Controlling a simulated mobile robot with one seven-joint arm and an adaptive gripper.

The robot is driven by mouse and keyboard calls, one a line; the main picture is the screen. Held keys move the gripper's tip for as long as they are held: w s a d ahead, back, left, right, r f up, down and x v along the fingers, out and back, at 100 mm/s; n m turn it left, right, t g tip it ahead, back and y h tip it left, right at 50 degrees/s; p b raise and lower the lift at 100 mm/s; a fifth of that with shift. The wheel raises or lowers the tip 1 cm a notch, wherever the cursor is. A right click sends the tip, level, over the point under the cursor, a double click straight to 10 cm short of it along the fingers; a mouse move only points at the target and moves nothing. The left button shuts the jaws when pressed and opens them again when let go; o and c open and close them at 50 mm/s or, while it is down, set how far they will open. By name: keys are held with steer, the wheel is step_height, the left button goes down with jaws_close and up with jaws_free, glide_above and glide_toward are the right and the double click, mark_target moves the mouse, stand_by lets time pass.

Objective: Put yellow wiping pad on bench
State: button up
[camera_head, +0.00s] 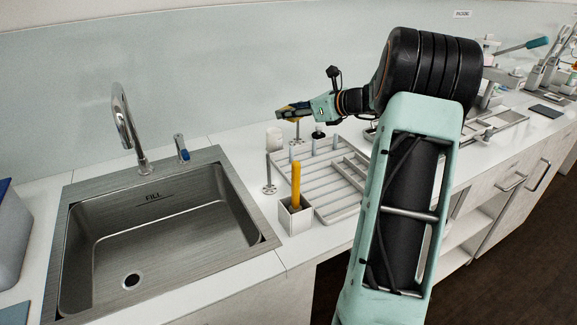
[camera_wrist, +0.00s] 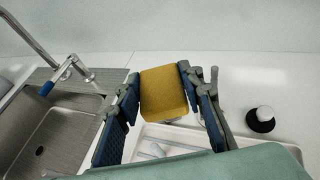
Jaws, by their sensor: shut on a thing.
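The yellow wiping pad (camera_wrist: 164,92) is between the two blue-padded fingers of my gripper (camera_wrist: 160,100) in the wrist view. My gripper is shut on it. In the head view my gripper (camera_head: 290,112) is held above the counter, behind the drying rack, and the pad shows only as a small dark yellow patch, mostly hidden by the fingers. The white bench (camera_head: 230,143) runs along the wall, with bare surface between the sink and the rack.
A steel sink (camera_head: 150,232) with a tap (camera_head: 124,130) is at left. A slatted rack (camera_head: 330,190) stands beside a small holder (camera_head: 295,217) with a yellow-orange upright object (camera_head: 296,183). A black-based white-topped item (camera_wrist: 262,119) stands right of my gripper. Equipment (camera_head: 495,75) occupies the far right.

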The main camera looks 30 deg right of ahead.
steer(key=b, duration=0.1)
glide_above(249, 161)
steer(key=s+d, duration=0.1)
steer(key=d, duration=0.4)
steer(key=f, duration=0.3)
steer(key=shift+s+a+f, duration=0.1)
steer(key=shift+s+f, duration=0.1)
steer(key=shift+f, duration=0.2)
steer(key=a+f, duration=0.1)
steer(key=f, duration=0.1)
steer(key=w+a+f+b, duration=0.1)
steer(key=a+f, duration=0.1)
steer(key=shift+a+f, duration=0.1)
steer(key=shift+a, duration=0.05)
steer(key=shift+a+f+b, duration=0.3)
steer(key=shift+a+f, duration=0.15)
steer(key=f, duration=0.1)
steer(key=f+b, duration=0.1)
steer(key=f, duration=0.1)
steer(key=shift+w+a+f, duration=0.15)
steer(key=shift+a, duration=0.25)
steer(key=shift+f, duration=0.2)
